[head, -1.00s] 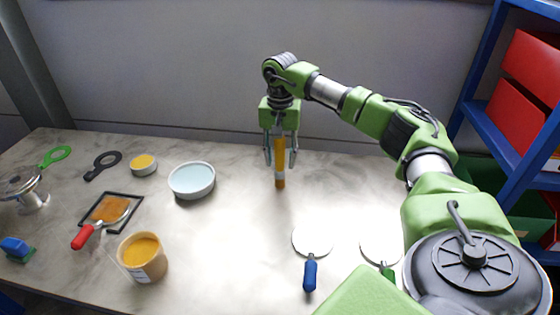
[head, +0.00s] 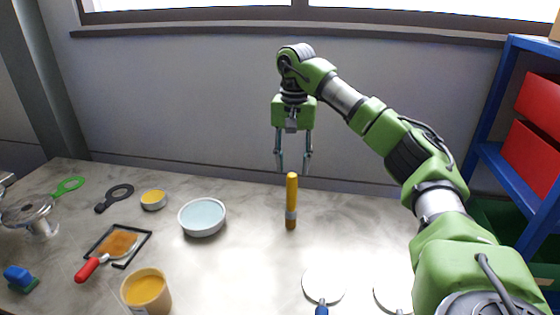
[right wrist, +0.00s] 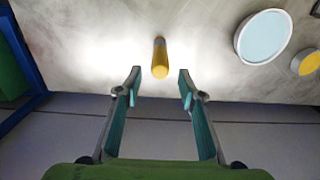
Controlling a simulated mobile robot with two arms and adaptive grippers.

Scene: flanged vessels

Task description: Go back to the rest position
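My right gripper (head: 293,168) is open and empty above the far part of the table. A yellow-orange cylinder with a grey band (head: 291,200) stands upright on the table just below it, apart from the fingers. In the right wrist view the cylinder (right wrist: 160,58) shows beyond the gap between the open fingertips (right wrist: 159,80). My left gripper is not in view.
A pale blue dish (head: 202,217), a small yellow dish (head: 153,200) and a yellow tub (head: 146,291) stand on the left of the table. Two white discs (head: 323,283) lie at the front right. A blue shelf (head: 514,185) with red bins (head: 537,150) borders the right side.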

